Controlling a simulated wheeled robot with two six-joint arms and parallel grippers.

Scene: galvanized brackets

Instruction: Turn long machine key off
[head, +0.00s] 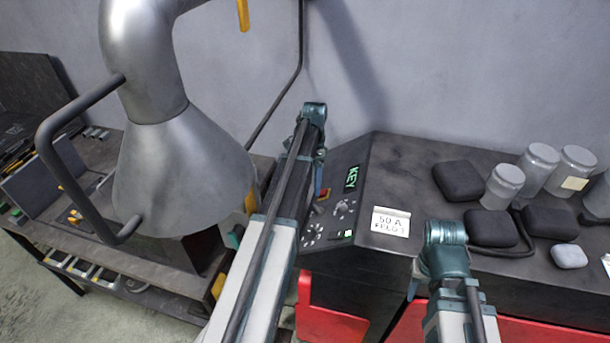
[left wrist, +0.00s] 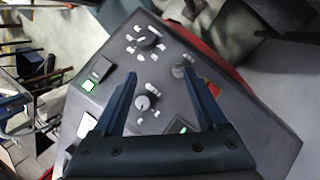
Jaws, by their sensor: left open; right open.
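The machine's sloped control panel shows a green-lit KEY display (head: 351,178) in the head view. In the left wrist view the panel has a round knob (left wrist: 142,102), a short grey knob-like piece (left wrist: 180,70) and a farther dial (left wrist: 148,42) ringed by white marks. I cannot tell for sure which is the long key, or its setting. My left gripper (left wrist: 165,95) is open and empty over the panel, its fingers framing the round knob and the grey piece in the picture. Touch is not clear. My right arm shows at lower right in the head view; its jaws are hidden.
Grey jars (head: 503,186) and dark pouches (head: 458,180) stand right. A large metal hood (head: 165,150) hangs left.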

